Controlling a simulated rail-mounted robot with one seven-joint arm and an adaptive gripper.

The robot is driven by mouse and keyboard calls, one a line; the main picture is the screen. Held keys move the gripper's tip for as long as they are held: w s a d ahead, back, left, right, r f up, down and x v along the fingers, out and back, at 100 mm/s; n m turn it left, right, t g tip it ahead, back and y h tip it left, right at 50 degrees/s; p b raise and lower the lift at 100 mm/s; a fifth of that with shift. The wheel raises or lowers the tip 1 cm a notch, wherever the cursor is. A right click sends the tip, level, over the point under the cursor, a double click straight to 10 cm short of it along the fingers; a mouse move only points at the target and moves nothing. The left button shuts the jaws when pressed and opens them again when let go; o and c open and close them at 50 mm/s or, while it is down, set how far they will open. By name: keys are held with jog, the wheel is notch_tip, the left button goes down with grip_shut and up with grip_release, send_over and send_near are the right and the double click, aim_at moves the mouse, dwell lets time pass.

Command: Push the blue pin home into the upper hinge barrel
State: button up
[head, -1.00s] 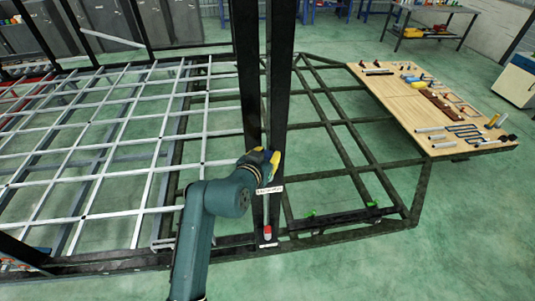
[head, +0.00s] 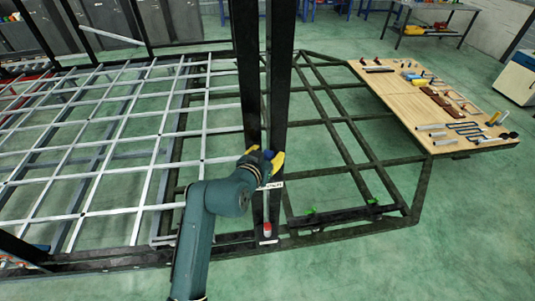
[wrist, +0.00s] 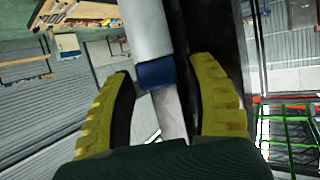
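My gripper (head: 265,157) is at the dark upright posts in the head view, its yellow fingers spread. In the wrist view my gripper (wrist: 164,75) is open, with a finger on each side of a pale grey cylinder, which looks like the upper hinge barrel (wrist: 147,28). The blue pin (wrist: 156,74) shows as a short blue band at the barrel's near end. Contact cannot be told. A pale flat strip (wrist: 170,115) shows behind it.
Dark posts (head: 280,80) rise beside my gripper. A red-ended grey rod (head: 267,224) stands lower on the post, above the frame rail. The trailer frame (head: 345,150) spreads around. A wooden board with tools (head: 405,95) lies at the right.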

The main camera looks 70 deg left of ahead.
jog(key=v, duration=1.2)
dwell(0.4)
jog(key=w+d+r+m+t+h+p, duration=0.1)
jog(key=w+d+r+m+t+h, duration=0.1)
jog(key=w+d+r, duration=0.35)
jog(key=w+d+r+m+t+h+p, duration=0.1)
jog(key=w+d+r+m+t+h, duration=0.15)
jog(key=w+d, duration=0.6)
jog(key=w+d+r+m+t+h+p, duration=0.1)
jog(key=w+d+r+m+t, duration=0.2)
jog(key=d, duration=0.7)
jog(key=d+r+m+h+p, duration=0.1)
jog(key=d+r+h, duration=0.1)
jog(key=d+r, duration=0.3)
jog(key=d+r+m+h, duration=0.1)
jog(key=d+r, duration=0.2)
jog(key=d, duration=0.5)
jog(key=s+d+r+t+h, duration=0.1)
jog(key=s+d+r+t, duration=0.4)
jog(key=r, duration=0.6)
jog(key=s+d+p, duration=0.1)
jog(key=d, duration=0.1)
jog(key=shift+d, duration=0.35)
